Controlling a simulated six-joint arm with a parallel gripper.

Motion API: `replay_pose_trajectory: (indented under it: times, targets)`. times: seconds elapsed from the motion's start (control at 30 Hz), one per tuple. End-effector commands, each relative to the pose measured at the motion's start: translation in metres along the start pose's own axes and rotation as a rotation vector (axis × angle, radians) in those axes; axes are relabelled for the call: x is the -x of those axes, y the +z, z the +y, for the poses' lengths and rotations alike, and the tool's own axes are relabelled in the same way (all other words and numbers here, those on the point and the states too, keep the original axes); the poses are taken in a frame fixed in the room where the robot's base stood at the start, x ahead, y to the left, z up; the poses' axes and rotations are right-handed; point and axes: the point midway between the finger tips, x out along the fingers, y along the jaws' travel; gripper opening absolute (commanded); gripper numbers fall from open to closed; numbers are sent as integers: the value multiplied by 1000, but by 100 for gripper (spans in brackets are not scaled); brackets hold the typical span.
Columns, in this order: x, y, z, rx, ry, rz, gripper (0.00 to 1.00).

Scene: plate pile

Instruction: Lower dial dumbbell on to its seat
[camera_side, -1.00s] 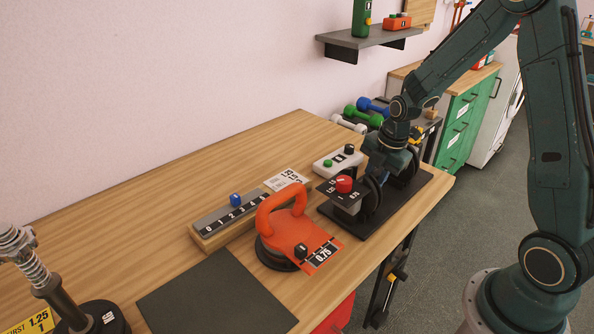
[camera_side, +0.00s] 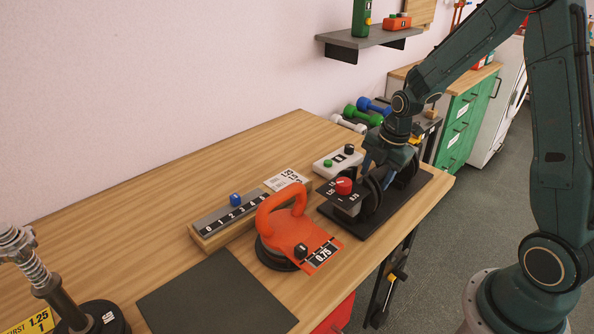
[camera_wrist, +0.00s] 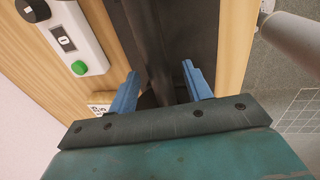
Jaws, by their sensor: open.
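The dial dumbbell (camera_side: 371,200) has dark round plates, and it sits on a long black base (camera_side: 408,205) at the right end of the table. A red knob (camera_side: 343,185) tops a dark numbered plate at its near end. My gripper (camera_side: 382,172) is over the dumbbell's middle, with blue fingers pointing down. In the wrist view my open gripper (camera_wrist: 160,80) has one finger on each side of a dark bar (camera_wrist: 150,45), which looks like the handle. The fingers stand apart with gaps beside the bar. The far plates are partly hidden behind my gripper.
A grey box with a green button (camera_side: 335,162) stands close behind the dumbbell. An orange kettlebell-shaped weight (camera_side: 285,225) stands to its left, and a numbered rail with a blue knob (camera_side: 232,213) lies further left. A dark mat (camera_side: 215,295) is clear.

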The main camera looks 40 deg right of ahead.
Motion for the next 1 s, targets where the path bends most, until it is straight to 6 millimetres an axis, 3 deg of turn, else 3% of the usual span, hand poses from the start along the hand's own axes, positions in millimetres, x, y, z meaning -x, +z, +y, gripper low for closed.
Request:
replay_pose_trajectory:
  times: [0.7,1.0]
  targets:
    - [100,0,1,0,8,-3,49]
    - [125,0,1,-1,5,-2,49]
